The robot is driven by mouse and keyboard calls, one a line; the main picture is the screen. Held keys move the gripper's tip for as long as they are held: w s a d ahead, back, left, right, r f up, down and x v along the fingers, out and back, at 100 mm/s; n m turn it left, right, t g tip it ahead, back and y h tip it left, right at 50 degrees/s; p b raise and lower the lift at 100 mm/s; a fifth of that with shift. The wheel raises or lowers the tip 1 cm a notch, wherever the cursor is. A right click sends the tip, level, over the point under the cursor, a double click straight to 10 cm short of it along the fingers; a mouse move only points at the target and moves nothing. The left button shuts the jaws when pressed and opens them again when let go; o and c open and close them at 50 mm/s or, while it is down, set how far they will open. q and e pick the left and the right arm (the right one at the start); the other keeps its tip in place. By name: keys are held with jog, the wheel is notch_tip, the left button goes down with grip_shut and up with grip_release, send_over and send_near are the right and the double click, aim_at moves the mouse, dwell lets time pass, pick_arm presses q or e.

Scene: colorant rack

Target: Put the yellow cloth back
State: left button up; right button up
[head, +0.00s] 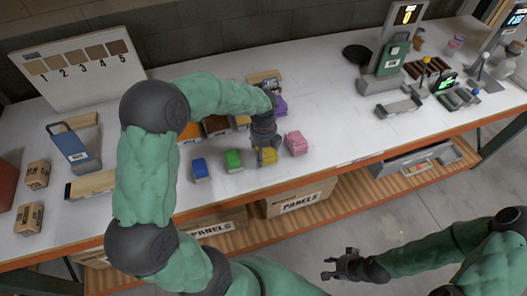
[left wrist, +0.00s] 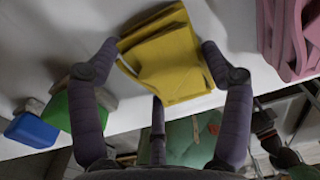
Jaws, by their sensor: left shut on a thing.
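The yellow cloth (head: 268,157) is a folded block at the table's front edge, between a green cloth (head: 233,160) and a pink cloth (head: 296,143). My left gripper (head: 264,151) is over it and partly hides it. In the left wrist view the yellow cloth (left wrist: 172,58) lies between the fingers of my left gripper (left wrist: 155,60), which is shut on it. Whether the cloth touches the table is not clear. My right gripper (head: 342,266) is open and empty, in front of the table over the floor.
A blue cloth (head: 201,169) lies left of the green one. A purple cloth (head: 279,106) and other coloured blocks lie behind, partly hidden by my left arm. A numbered board (head: 77,70) stands at the back left. A scale-like device (head: 395,55) stands right. The table between is clear.

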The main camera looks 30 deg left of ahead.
pick_arm(q)
jog(key=shift+f, duration=0.1)
jog(key=o, duration=1)
notch_tip(320, 180, up, 12)
jog(key=p, duration=0.3)
jog(key=shift+r, duration=0.2)
